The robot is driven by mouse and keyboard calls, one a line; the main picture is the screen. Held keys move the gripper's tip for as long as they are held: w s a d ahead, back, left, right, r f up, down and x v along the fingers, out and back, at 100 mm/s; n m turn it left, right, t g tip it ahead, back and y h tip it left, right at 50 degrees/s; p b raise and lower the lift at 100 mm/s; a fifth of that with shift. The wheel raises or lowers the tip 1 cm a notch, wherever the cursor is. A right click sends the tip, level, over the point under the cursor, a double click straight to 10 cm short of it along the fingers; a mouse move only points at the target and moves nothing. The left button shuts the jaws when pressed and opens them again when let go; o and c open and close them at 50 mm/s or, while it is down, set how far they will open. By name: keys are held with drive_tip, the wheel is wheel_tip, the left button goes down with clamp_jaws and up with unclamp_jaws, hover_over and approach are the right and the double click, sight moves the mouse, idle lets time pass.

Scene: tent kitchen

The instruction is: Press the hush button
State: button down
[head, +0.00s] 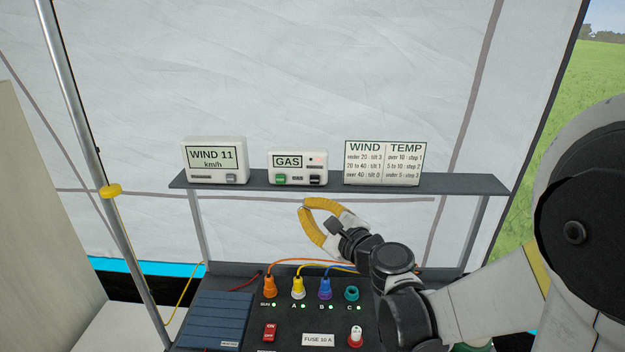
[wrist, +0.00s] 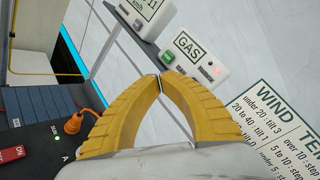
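A white box labelled GAS (head: 298,161) stands on the dark shelf in the head view, with a green button (head: 280,180) at its lower left and a black button (head: 315,180) at its lower right. A red light (wrist: 215,70) glows on the box in the wrist view, where the green button (wrist: 168,57) also shows. My gripper (head: 304,204) is below the shelf's front edge, apart from the box. Its yellow fingertips (wrist: 160,83) meet with nothing between them; the right finger seems to hide the black button there.
A wind display (head: 215,160) stands left of the box and a WIND/TEMP card (head: 383,163) right of it, on the shelf (head: 440,184). Below is a dark panel with coloured plugs (head: 298,289), cables and a red switch (head: 269,332). A pole (head: 98,150) stands at left.

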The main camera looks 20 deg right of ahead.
drive_tip(key=shift+w, duration=0.15)
approach(303, 180)
drive_tip(key=shift+a+x, duration=0.25)
drive_tip(key=shift+x, duration=1)
drive_tip(key=shift+a+x, duration=0.25)
drive_tip(key=shift+x, duration=1.05)
drive_tip(key=shift+f, duration=0.1)
drive_tip(key=shift+w+d+b, duration=0.15)
drive_tip(key=shift+w+b, duration=0.05)
drive_tip(key=shift+b, duration=0.1)
drive_tip(key=shift+w+d, duration=0.15)
drive_tip(key=shift+w, duration=0.3)
idle(0.3)
drive_tip(key=shift+s+a, duration=0.3)
drive_tip(key=shift+s, duration=0.55)
drive_tip(key=shift+s, duration=0.1)
drive_tip(key=shift+s+a, duration=0.25)
drive_tip(key=shift+s, duration=0.5)
drive_tip(key=shift+s+a, duration=0.3)
drive_tip(key=shift+s, duration=0.45)
drive_tip(key=shift+s+a, duration=0.25)
drive_tip(key=shift+s, duration=0.5)
